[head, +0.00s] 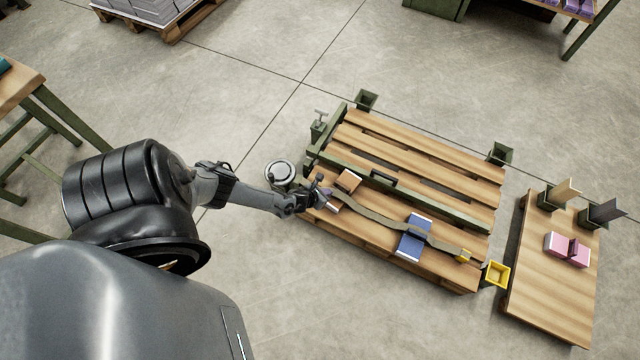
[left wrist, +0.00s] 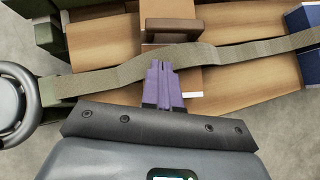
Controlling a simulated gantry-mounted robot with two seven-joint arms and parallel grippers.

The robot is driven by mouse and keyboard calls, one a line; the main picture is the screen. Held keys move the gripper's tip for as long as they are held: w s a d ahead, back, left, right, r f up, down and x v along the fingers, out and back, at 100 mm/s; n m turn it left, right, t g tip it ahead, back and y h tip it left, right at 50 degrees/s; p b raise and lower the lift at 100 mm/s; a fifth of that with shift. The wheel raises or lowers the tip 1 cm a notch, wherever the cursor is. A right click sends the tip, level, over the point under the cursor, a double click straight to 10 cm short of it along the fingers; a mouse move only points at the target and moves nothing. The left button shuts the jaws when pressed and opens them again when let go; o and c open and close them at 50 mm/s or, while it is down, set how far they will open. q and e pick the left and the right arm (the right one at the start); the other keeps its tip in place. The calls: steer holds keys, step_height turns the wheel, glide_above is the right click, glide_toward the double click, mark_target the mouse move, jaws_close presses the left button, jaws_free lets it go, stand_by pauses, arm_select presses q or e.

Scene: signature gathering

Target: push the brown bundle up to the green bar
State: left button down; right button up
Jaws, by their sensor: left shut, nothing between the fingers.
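The brown bundle (head: 348,181) lies on the wooden pallet (head: 375,250), close below the green bar (head: 445,209); I cannot tell whether they touch. In the left wrist view the brown bundle (left wrist: 172,27) is straight ahead of the fingers, beyond the olive strap. My left gripper (head: 327,194) is at the pallet's left end, at the near side of the bundle. In the left wrist view its purple fingertips (left wrist: 162,72) are together with nothing between them, over or against the strap. My right gripper is not in view.
The olive strap (head: 381,218) runs across the pallet and over a blue bundle (head: 409,246). A round grey part (head: 281,173) sits at the pallet's left end. A yellow bin (head: 497,274) is at the right corner. A wooden board (head: 545,300) carries pink bundles (head: 556,243).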

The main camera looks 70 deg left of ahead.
mark_target(339, 185)
arm_select(q)
steer(key=shift+w+a+b, duration=0.2)
steer(key=shift+w, duration=0.35)
steer(key=shift+w+a+b, duration=0.15)
steer(key=shift+w+b, duration=0.05)
steer(key=shift+w, duration=0.35)
steer(key=shift+w+a+r, duration=0.1)
steer(key=shift+w+a, duration=0.15)
steer(key=shift+w, duration=0.5)
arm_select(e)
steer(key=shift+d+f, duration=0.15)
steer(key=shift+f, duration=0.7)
arm_select(q)
steer(key=shift+s, duration=0.1)
steer(key=shift+w+a+b, duration=0.2)
steer(key=shift+w+b, duration=0.3)
steer(key=shift+w, duration=0.05)
steer(key=shift+a+f, duration=0.1)
steer(key=shift+f, duration=0.1)
steer(key=shift+s, duration=0.3)
steer(key=shift+f, duration=0.1)
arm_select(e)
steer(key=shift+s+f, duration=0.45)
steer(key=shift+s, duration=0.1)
